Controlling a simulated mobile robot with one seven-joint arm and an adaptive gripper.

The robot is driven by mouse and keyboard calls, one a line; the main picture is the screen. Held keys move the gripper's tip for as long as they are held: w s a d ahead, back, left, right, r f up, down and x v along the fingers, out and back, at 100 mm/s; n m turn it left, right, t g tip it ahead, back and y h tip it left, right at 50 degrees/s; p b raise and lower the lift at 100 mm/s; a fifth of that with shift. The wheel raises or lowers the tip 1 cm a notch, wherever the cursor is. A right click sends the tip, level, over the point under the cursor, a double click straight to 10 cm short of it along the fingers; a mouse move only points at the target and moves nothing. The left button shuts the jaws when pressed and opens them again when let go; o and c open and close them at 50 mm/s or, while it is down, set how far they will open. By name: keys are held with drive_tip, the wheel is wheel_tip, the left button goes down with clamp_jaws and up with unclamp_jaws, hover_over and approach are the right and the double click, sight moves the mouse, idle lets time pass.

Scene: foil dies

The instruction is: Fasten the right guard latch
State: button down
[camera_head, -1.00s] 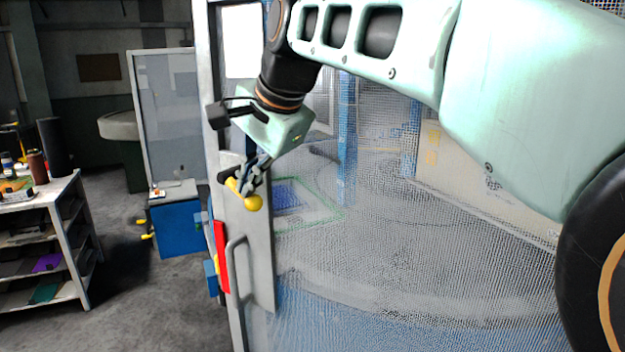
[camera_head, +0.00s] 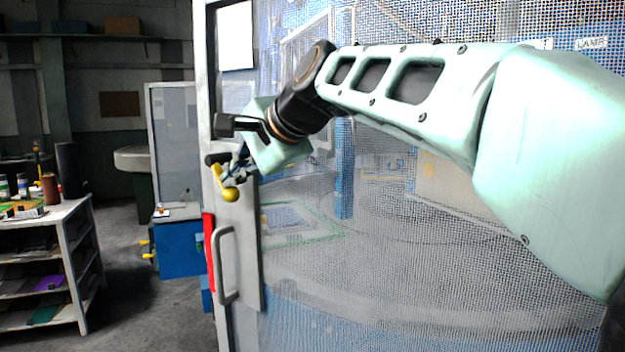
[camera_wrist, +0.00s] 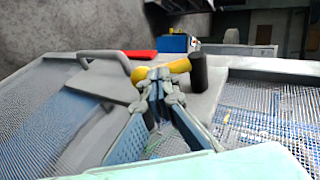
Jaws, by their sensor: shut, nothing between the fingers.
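The right guard latch has a yellow lever (camera_head: 217,174) with a ball at its lower end, and a black cylindrical part (camera_head: 217,158) beside it. It sits on a grey plate at the edge of the mesh guard (camera_head: 400,260). In the head view the lever slopes down to the right. In the wrist view the yellow lever (camera_wrist: 176,67) lies across the fingertips, with the black cylinder (camera_wrist: 197,73) to its right. My gripper (camera_head: 238,172) is shut and empty, its fingertips (camera_wrist: 159,76) right at the lever; I cannot tell whether they touch. The fingers partly hide the lever.
A grey pull handle (camera_head: 224,265) and a red strip (camera_head: 209,250) are below the latch on the guard edge. A blue cabinet (camera_head: 180,246) stands behind, left of the guard. A shelf unit (camera_head: 70,235) is at far left, with open floor between.

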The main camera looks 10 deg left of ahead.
sight(227, 192)
drive_tip(key=shift+w+a+f+m+t+y+b, duration=0.1)
drive_tip(key=shift+a+f+t+y+b, duration=0.3)
drive_tip(key=shift+b, duration=1.65)
drive_tip(key=shift+w+d+f+m+t+y+b, duration=0.15)
drive_tip(key=shift+f+y+b, duration=0.55)
drive_tip(key=shift+b, duration=1.35)
drive_tip(key=shift+a+f+m+t+y+b, duration=0.1)
drive_tip(key=shift+a+f+t+y+b, duration=0.4)
drive_tip(key=shift+b, duration=1.55)
drive_tip(key=y+b, duration=0.1)
drive_tip(key=b, duration=0.2)
drive_tip(key=shift+w+a+t+y+b, duration=0.1)
drive_tip(key=shift+t+y+b, duration=0.2)
drive_tip(key=shift+t, duration=0.05)
drive_tip(key=shift+a+b, duration=0.15)
drive_tip(key=shift+b, duration=0.3)
drive_tip(key=shift+w+a+b, duration=0.15)
drive_tip(key=shift+b, duration=0.3)
